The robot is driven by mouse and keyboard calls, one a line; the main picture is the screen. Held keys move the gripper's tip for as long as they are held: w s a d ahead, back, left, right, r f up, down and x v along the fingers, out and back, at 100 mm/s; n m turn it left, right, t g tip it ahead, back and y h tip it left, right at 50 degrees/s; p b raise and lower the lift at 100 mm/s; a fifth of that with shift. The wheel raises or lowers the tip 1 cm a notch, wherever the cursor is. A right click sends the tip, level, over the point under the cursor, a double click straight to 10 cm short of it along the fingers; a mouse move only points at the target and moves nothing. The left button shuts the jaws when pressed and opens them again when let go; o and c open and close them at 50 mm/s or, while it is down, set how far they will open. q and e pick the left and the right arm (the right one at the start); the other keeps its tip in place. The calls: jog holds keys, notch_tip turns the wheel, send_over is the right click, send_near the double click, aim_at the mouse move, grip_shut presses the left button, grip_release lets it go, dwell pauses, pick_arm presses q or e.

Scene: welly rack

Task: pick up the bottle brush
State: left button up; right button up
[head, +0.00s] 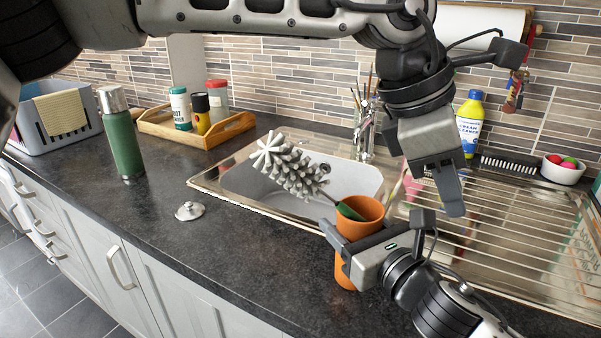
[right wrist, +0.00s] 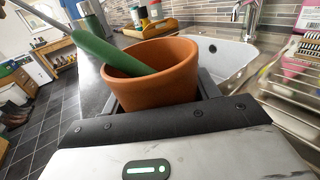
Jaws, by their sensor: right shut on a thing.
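The bottle brush has pale grey bristles (head: 290,168) and a thin wire stem. Its green handle (head: 350,211) stands down in a terracotta pot (head: 361,209), and the brush leans left over the sink. The right wrist view shows the green handle (right wrist: 108,52) inside the pot (right wrist: 160,75); the bristles are out of that view. My right gripper (head: 375,240) is shut around the pot, one finger on each side. My left gripper (head: 453,203) points down to the right of the pot, apart from the brush. I cannot tell how far its fingers are apart.
The steel sink (head: 330,172) lies behind the pot, with a wire drying rack (head: 520,235) at right. A green flask (head: 120,140), a sink plug (head: 189,211), a wooden tray (head: 160,129) and a grey basket (head: 50,130) stand left. The front left worktop is mostly clear.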

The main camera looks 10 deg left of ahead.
pick_arm(q)
jog(key=w+a+r+n+y, duration=0.2)
jog(key=w+a+n+y, duration=0.2)
jog(key=a+n+y, duration=0.4)
jog(key=h, duration=0.2)
send_over(354, 212)
jog(key=shift+m+t, duration=0.3)
jog(key=shift+t, duration=0.1)
jog(key=f, duration=0.5)
jog(key=shift+s+d+f, duration=0.2)
jog(key=shift+s+d, duration=0.05)
jog(key=shift+s, duration=0.05)
jog(key=shift+w+f, duration=0.2)
jog(key=shift+f, duration=0.85)
jog(key=shift+w+f, duration=0.2)
jog(key=shift+f, duration=0.8)
jog(key=shift+w+f, duration=0.2)
jog(key=shift+f, duration=0.85)
jog(key=shift+y, duration=0.3)
grip_shut()
